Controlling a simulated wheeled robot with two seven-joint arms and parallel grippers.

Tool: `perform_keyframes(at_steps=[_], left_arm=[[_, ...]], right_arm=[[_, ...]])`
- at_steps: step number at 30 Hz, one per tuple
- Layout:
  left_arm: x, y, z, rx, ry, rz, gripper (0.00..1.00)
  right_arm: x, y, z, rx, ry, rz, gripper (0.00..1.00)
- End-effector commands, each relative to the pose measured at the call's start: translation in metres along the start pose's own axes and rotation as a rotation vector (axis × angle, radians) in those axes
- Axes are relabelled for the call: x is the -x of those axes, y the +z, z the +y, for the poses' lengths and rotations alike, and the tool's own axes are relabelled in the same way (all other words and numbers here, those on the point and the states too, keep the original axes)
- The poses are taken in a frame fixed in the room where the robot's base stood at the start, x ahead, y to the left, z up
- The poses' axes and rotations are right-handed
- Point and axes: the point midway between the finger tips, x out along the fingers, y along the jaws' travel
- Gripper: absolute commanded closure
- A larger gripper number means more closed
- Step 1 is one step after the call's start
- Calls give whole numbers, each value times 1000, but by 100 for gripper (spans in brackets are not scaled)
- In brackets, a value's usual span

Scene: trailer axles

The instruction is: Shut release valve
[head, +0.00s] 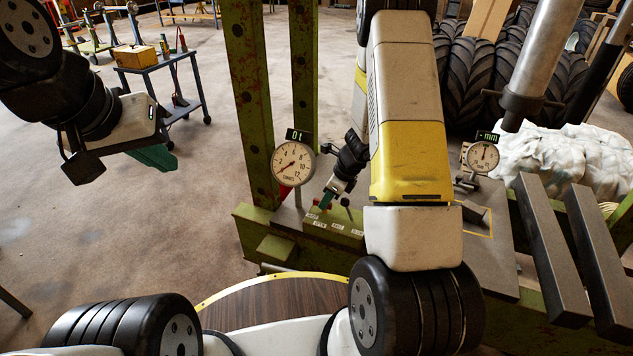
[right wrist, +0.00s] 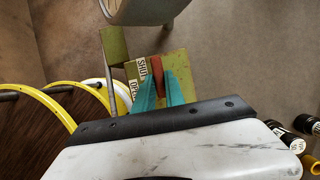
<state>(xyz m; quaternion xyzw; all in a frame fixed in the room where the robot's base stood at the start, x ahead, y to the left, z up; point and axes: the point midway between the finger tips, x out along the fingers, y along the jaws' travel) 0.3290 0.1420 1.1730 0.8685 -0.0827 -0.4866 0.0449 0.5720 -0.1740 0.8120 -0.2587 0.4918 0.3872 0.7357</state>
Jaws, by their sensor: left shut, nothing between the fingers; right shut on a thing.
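The release valve's red lever (right wrist: 157,75) stands between the teal fingers of my right gripper (right wrist: 160,88) in the right wrist view. A SHUT label (right wrist: 142,68) is just left of the lever, with an OPEN label (right wrist: 133,88) below it. In the head view my right gripper (head: 326,200) reaches down to the green valve panel (head: 345,238) with its small white labels; the lever is mostly hidden there. My left gripper (head: 155,157) is shut and empty, in the air at the left, far from the panel.
A round tonnes gauge (head: 292,163) stands left of my right gripper, by the green press post (head: 252,100). A dial gauge (head: 482,157) and grey steel bars (head: 555,245) are at the right. A blue trolley (head: 160,75) stands behind on open floor.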

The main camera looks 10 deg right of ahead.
Motion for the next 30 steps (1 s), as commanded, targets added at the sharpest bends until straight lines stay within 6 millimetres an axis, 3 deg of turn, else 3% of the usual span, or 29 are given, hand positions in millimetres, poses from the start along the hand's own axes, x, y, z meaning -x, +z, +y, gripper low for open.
perform_keyframes(at_steps=[7, 8, 11, 22, 30], left_arm=[[0, 0, 0, 0, 0, 0, 100], [0, 0, 0, 0, 0, 0, 100], [0, 0, 0, 0, 0, 0, 100], [0, 0, 0, 0, 0, 0, 100], [0, 0, 0, 0, 0, 0, 100]], right_arm=[[1, 0, -1, -3, -3, -1, 100], [1, 0, -1, -3, -3, -1, 84], [1, 0, -1, -3, -3, -1, 64], [4, 1, -1, 0, -2, -1, 64], [46, 2, -1, 2, -5, -2, 64]])
